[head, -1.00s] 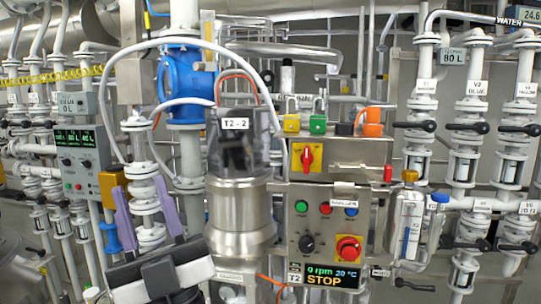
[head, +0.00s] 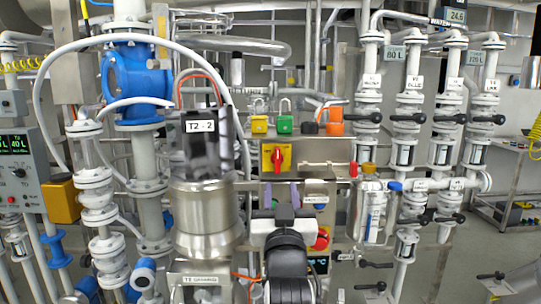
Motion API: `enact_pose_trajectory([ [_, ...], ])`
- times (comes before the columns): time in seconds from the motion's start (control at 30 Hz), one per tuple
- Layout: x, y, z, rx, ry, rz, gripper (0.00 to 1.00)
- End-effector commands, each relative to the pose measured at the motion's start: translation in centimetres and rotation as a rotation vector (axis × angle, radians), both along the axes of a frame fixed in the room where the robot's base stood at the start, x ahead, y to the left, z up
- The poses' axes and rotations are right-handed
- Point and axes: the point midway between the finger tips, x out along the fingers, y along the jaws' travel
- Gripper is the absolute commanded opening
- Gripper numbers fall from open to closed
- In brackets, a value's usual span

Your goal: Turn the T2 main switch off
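The main switch is a red rotary knob (head: 277,157) on a yellow plate, on the upper left of the steel T2 control box (head: 325,177). Its handle looks upright. My gripper (head: 281,195) has purple fingers standing apart with nothing seen between them. In the picture the fingertips are just below the switch, apart from it; the depth gap is hard to tell. My gripper and wrist hide much of the lower panel. The red stop button (head: 322,239) and the display (head: 319,264) show only partly.
The steel T2-2 vessel (head: 204,215) stands close to the left of the panel. Yellow, green, black and orange padlocks, the green one (head: 285,124) among them, sit above the switch. Pipes with black-handled valves (head: 405,118) and a clear cylinder (head: 372,222) are on the right.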

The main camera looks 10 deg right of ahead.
Motion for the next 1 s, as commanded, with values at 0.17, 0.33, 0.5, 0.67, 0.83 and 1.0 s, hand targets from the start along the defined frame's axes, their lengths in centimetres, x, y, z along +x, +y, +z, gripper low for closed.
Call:
enact_pose_trajectory([
  [0.17,3.7,-0.6,2.1,-0.001,0.001,0.002,0.34],
  [0.33,6.8,-1.3,3.4,0.0,0.0,0.002,0.34],
  [0.5,9.0,-1.7,4.1,0.0,0.0,0.002,0.34],
  [0.67,9.9,-1.9,4.3,0.0,-0.001,0.002,0.34],
  [0.83,10.1,-1.9,4.3,-0.001,-0.001,0.002,0.34],
  [1.0,10.1,-1.9,4.3,-0.001,-0.002,0.002,0.28],
])
